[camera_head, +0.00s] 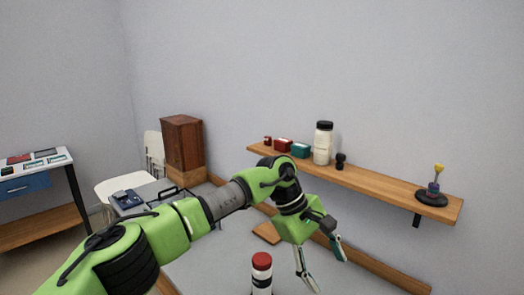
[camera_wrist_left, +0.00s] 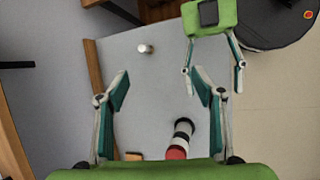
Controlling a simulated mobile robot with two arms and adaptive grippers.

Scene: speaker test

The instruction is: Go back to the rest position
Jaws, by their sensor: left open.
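My left arm reaches in from the left. My left gripper (camera_head: 323,266) hangs fingers down in front of the wall shelf, its fingers apart with nothing between them. In the left wrist view its two fingers (camera_wrist_left: 162,90) stand wide apart and empty. My right gripper (camera_wrist_left: 213,88) shows at the top right of the left wrist view, its fingers spread with nothing held. It is not seen in the head view.
A red-capped bottle (camera_head: 262,271) stands low, left of my left gripper. The wooden shelf (camera_head: 385,184) holds a white jar (camera_head: 322,146), small boxes and a dark-based item (camera_head: 432,196). A side table (camera_head: 45,160) stands far left.

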